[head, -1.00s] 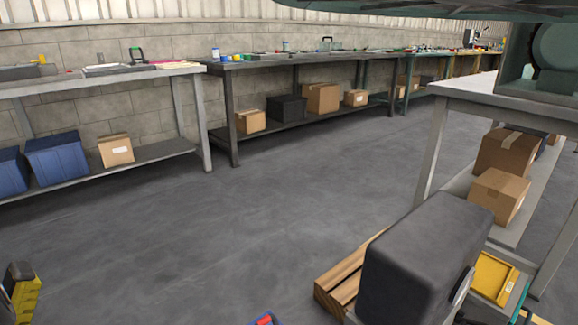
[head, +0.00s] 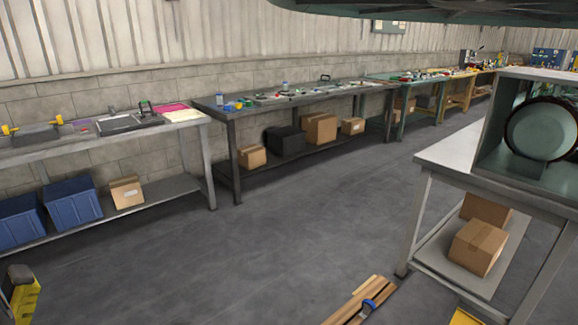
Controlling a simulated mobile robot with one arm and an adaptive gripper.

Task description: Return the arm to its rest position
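My gripper is not in view, and no part I can be sure is my arm shows in the head view. I cannot tell the arm's pose from this frame.
A grey workbench (head: 440,150) with a round drum-like thing (head: 541,130) in a green housing stands close at right, cartons (head: 478,247) on its shelf. Wooden slats (head: 345,312) lie on the floor at bottom. Benches (head: 232,110) line the back wall. The middle floor (head: 240,260) is clear.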

